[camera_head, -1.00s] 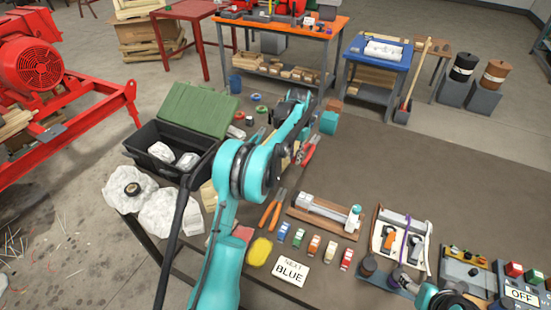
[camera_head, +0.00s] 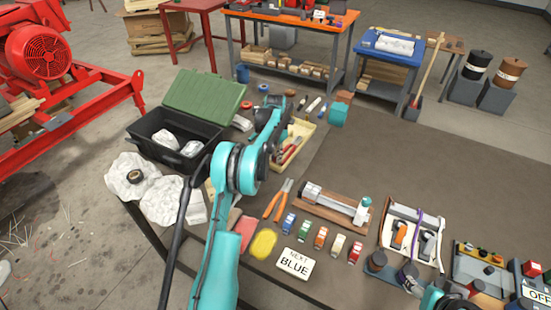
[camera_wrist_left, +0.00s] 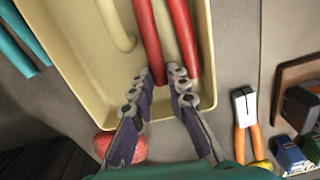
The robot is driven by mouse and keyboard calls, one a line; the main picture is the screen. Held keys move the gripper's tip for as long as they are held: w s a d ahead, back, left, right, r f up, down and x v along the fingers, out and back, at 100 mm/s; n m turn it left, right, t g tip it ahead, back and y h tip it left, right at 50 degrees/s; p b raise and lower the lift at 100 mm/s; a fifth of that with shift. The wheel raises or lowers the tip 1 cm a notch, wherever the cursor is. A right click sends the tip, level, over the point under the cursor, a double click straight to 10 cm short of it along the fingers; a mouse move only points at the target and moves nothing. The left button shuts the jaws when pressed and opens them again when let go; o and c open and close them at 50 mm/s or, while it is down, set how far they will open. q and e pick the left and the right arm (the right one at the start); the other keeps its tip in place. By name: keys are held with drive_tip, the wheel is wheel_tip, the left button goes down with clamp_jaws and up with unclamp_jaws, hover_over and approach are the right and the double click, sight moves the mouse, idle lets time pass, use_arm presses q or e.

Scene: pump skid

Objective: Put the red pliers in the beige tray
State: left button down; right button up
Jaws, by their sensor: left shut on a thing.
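The red pliers (camera_head: 291,148) show in the head view over the beige tray (camera_head: 303,139), beside my left forearm. In the left wrist view the two red handles of the pliers (camera_wrist_left: 182,35) run up from near the fingertips, above the floor of the beige tray (camera_wrist_left: 75,62). My left gripper (camera_wrist_left: 162,82) is shut on the red pliers at the tray's near end. Its fingers hide part of the tool. I cannot tell whether the pliers touch the tray floor. A pale curved handle (camera_wrist_left: 120,28) also lies in the tray.
Orange-handled pliers (camera_head: 277,201) lie near the tray. A black toolbox (camera_head: 160,128) with a green lid stands left. The table's right back is clear.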

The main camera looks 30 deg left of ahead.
use_arm(q)
drive_tip(key=shift+r, duration=0.1)
drive_tip(key=shift+f, duration=0.2)
drive_tip(key=c, duration=1.5)
unclamp_jaws()
drive_tip(key=shift+r, duration=0.15)
